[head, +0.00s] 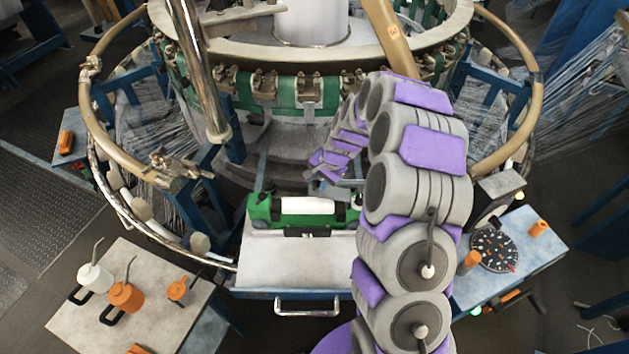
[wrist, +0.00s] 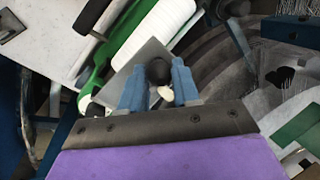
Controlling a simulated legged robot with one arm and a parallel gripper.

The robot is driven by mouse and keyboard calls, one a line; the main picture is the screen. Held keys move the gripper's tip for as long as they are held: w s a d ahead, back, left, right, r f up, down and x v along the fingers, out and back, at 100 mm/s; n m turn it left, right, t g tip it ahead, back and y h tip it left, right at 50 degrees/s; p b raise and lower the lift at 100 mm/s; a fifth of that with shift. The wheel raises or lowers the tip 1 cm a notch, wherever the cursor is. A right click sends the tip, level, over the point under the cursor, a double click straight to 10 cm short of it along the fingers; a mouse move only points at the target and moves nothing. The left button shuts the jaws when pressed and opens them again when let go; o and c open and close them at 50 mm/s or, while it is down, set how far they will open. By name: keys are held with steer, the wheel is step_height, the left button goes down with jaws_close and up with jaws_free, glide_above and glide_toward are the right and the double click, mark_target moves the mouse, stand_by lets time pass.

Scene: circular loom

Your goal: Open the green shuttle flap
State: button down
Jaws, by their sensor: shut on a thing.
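The green shuttle (head: 260,212) lies on a grey metal table in front of the loom, with a white roll (head: 308,206) along it. In the wrist view the shuttle's green side (wrist: 97,68) and white roll (wrist: 160,28) run diagonally at the upper left. My gripper (wrist: 158,82) has its blue fingers closed around a dark round knob (wrist: 158,72). A grey plate (wrist: 132,67) shows behind the fingers, beside the shuttle; I cannot tell whether it is the flap. In the head view my arm partly hides the shuttle's right end and the gripper.
The circular loom's tan ring (head: 97,100) surrounds the work area. A side table (head: 95,325) at lower left holds orange and white cans. The table front (head: 290,268) before the shuttle is clear.

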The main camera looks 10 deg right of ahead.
mark_target(327, 192)
steer(key=d+r+p, duration=0.1)
steer(key=s+d+r+p, duration=0.1)
steer(key=shift+d+r, duration=0.35)
steer(key=shift+r, duration=0.05)
steer(key=shift+s+d+r+p, duration=0.2)
steer(key=shift+d+r+p, duration=0.05)
steer(key=shift+d+p, duration=0.45)
steer(key=shift+s+d, duration=0.25)
steer(key=shift+d, duration=0.25)
steer(key=shift+s+f, duration=0.15)
steer(key=shift+f, duration=0.05)
steer(key=c, duration=1.2)
jaws_free()
steer(key=o, duration=0.4)
steer(key=shift+d+r, duration=0.1)
steer(key=shift+d, duration=0.25)
steer(key=shift+w+a+r, duration=0.15)
steer(key=shift+w+a, duration=0.1)
steer(key=shift+w, duration=0.1)
steer(key=shift+r, duration=0.1)
steer(key=shift+w, duration=0.1)
